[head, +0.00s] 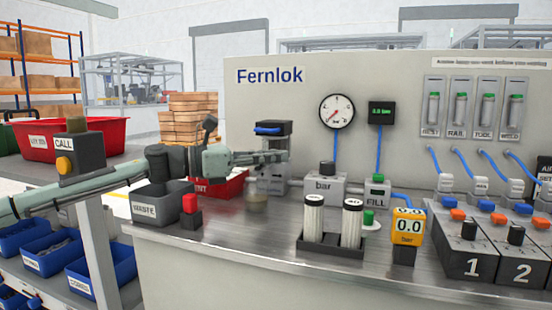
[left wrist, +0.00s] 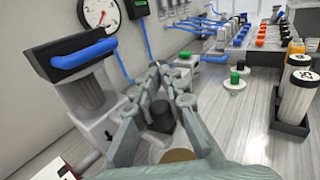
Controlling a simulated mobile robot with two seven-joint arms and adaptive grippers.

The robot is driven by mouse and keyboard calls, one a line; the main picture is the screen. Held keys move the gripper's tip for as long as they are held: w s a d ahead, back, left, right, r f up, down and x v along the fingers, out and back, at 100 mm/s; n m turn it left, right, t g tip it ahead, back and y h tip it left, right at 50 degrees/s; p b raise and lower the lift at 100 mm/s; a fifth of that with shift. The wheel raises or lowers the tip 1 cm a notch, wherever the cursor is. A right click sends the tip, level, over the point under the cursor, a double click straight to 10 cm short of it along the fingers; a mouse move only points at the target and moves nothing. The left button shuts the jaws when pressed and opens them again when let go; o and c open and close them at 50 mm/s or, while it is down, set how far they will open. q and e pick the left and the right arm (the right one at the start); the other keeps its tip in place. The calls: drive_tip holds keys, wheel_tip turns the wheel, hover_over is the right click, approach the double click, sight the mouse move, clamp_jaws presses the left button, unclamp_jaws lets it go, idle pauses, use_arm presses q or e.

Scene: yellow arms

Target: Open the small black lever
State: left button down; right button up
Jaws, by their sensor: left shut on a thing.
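A small dark piece (left wrist: 109,134), which may be the small black lever, shows low on the pale base of the blue-handled unit (left wrist: 85,85) in the left wrist view. It is too small to read its position. In the head view this unit (head: 272,130) stands behind my left gripper (head: 287,156), which hides part of it. My left gripper (left wrist: 172,74) has its fingertips drawn together to the right of the unit. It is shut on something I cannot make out. A black knob (left wrist: 162,115) shows through the gap between its fingers. My right gripper is not in view.
The bar regulator (head: 326,188) and the FILL block (head: 377,190) stand right of my left gripper. A rack (head: 332,246) holds two white cylinders in front.

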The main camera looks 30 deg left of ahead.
use_arm(q)
drive_tip(key=shift+r, duration=0.1)
drive_tip(key=c, duration=1.6)
unclamp_jaws()
drive_tip(key=shift+v, duration=1.5)
drive_tip(key=v, duration=0.9)
drive_tip(key=shift+a, duration=0.1)
